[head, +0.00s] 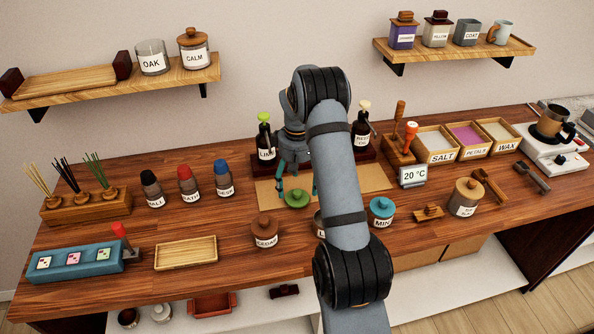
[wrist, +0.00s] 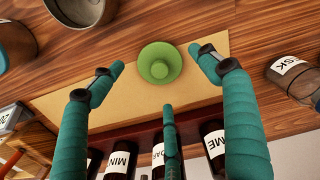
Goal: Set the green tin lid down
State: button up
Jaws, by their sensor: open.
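The green tin lid (head: 297,199) lies on the tan mat (head: 376,178) near the mat's front edge. In the wrist view the green lid (wrist: 160,63) shows its round knob toward the camera. My gripper (head: 297,186) is open just above and behind the lid. In the wrist view the teal fingers of my gripper (wrist: 156,58) are spread, with gaps between the fingertips and the lid on both sides. Nothing is held. My arm hides part of the mat and the counter to the right of the lid.
A cedar tin (head: 264,230) stands front left of the lid, and a blue-lidded mint tin (head: 381,211) to the right. Dark bottles (head: 265,142) stand in a rack behind the mat. A wooden tray (head: 186,253) lies front left. Bare counter surrounds the mat's left side.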

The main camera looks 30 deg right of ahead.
aim_at(297, 192)
notch_tip(297, 192, up, 8)
jog(key=shift+f, duration=0.15)
dwell(0.3)
